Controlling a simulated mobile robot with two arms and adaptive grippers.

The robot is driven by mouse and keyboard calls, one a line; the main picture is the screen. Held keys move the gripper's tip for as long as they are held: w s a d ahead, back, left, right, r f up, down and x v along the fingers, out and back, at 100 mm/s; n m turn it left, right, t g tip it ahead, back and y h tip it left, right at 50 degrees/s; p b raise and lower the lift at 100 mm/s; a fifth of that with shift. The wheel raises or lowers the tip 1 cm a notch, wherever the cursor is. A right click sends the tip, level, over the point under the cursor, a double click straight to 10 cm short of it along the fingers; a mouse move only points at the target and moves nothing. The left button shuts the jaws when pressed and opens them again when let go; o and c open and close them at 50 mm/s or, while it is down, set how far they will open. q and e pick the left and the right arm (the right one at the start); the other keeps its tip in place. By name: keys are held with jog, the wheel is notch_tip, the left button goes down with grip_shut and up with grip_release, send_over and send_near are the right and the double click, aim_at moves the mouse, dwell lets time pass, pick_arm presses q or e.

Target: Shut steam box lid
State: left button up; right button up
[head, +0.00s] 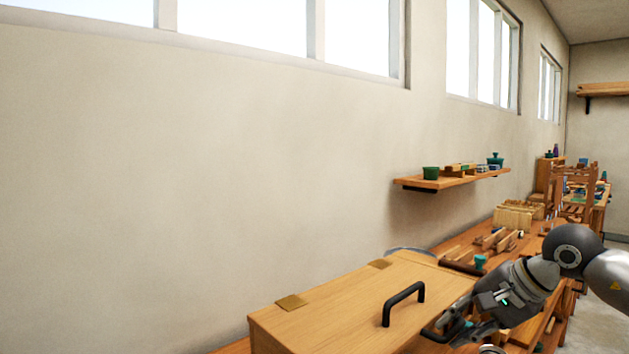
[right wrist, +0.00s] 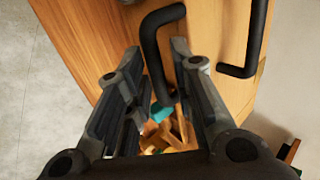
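The steam box (head: 330,325) is a long wooden box at the bottom of the head view. Its lid (head: 350,300) looks flat on top, with two brass hinge plates along the back edge and a black handle (head: 403,301); I cannot tell whether a gap remains under it. My right gripper (head: 455,331) is beside the box's right end. In the right wrist view its fingers (right wrist: 155,52) are apart, with part of a black handle (right wrist: 155,62) between them, clear of both. A second black handle (right wrist: 254,40) shows to the right. My left gripper is out of view.
The bench (head: 455,246) carries wood pieces and a teal cup (head: 480,262) beyond the box. A wall shelf (head: 450,182) holds small pots. The wall runs behind the box. Grey floor (head: 600,325) is open at right.

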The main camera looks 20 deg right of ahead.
jog(key=v, duration=0.6)
jog(key=shift+s+r+p, duration=0.2)
jog(key=shift+r+p, duration=0.05)
jog(key=shift+p, duration=0.2)
jog(key=shift+d+r, duration=0.1)
dwell(0.7)
